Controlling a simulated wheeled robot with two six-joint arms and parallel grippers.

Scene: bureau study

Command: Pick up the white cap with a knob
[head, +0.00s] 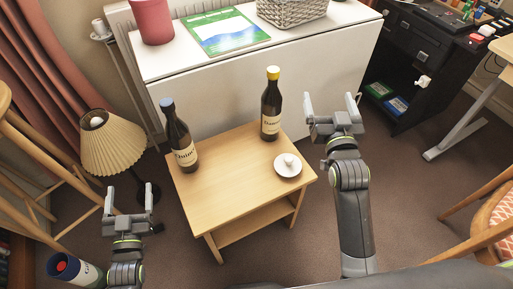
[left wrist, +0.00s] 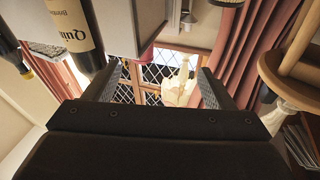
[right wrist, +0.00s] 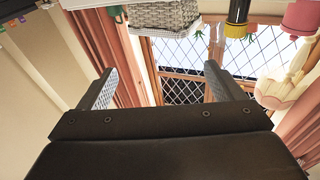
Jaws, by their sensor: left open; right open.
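The white cap with a knob (head: 288,165) lies on the right part of a small wooden table (head: 225,185), knob up, in the head view. My right gripper (head: 333,105) is open and empty, to the right of and beyond the cap, apart from it. My left gripper (head: 130,200) is open and empty, left of the table, far from the cap. The left wrist view shows the open left jaws (left wrist: 160,88) and the right wrist view the open right jaws (right wrist: 160,85). Neither wrist view shows the cap.
A blue-capped bottle (head: 181,140) stands at the table's left and a yellow-capped bottle (head: 271,105) at its back right, behind the cap. A pleated lamp (head: 112,140) stands left. A white cabinet (head: 220,95) is behind the table. The table's front middle is clear.

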